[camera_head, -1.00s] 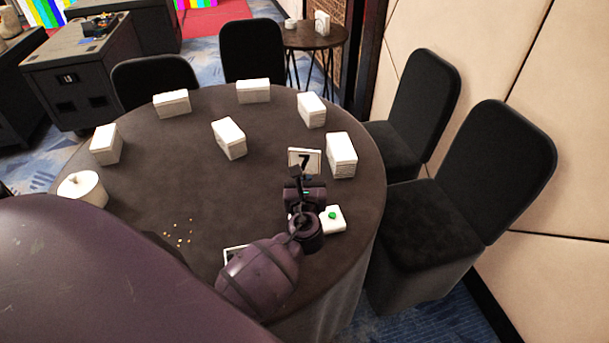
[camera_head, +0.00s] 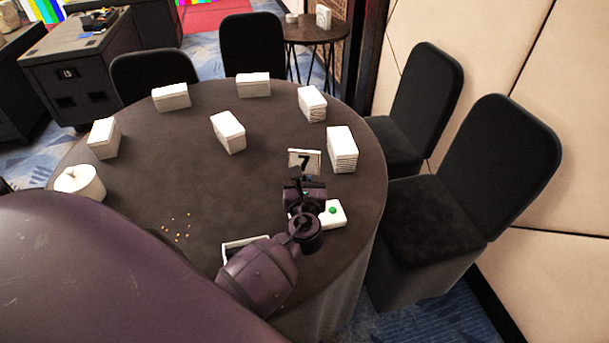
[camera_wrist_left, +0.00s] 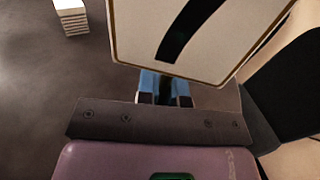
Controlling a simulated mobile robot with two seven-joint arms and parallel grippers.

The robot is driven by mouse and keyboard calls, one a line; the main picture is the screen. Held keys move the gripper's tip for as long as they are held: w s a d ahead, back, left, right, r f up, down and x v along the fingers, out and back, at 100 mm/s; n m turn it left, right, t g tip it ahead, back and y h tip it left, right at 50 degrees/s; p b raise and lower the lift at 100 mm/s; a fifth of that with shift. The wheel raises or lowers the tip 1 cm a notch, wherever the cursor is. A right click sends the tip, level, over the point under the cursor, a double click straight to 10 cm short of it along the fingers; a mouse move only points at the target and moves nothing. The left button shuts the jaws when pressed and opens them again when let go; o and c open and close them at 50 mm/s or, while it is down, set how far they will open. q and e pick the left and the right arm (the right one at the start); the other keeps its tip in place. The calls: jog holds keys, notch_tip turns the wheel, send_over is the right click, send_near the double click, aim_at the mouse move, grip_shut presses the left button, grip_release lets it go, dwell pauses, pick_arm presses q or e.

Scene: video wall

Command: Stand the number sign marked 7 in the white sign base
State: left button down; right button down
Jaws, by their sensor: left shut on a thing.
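The number sign marked 7 (camera_head: 304,159) is a small white plate with a black numeral. My left gripper (camera_head: 301,175) is shut on its lower edge and holds it upright over the right part of the round table. In the left wrist view the sign (camera_wrist_left: 205,35) rises large from between the blue finger pads of the gripper (camera_wrist_left: 165,88), its top cut off. A white block with a green dot (camera_head: 334,221) lies beside my wrist, partly covered; I cannot tell whether it is the sign base. My right gripper is not in view.
The dark round table (camera_head: 170,145) holds several white card stacks, one (camera_head: 342,150) just right of the sign. A white lidded pot (camera_head: 80,182), small crumbs (camera_head: 177,228) and a white-rimmed dark tray (camera_head: 240,244) also lie there. Black chairs (camera_head: 490,165) stand around it.

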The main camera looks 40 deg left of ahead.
pick_arm(q)
jog(key=shift+f, duration=0.45)
jog(key=shift+f+b, duration=0.2)
jog(key=shift+b, duration=0.2)
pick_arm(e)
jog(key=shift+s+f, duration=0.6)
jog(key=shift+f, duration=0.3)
pick_arm(q)
jog(key=shift+f, duration=0.1)
jog(key=c, duration=1.2)
grip_release()
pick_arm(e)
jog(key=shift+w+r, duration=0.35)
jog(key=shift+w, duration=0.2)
pick_arm(q)
jog(key=shift+s+d, duration=0.1)
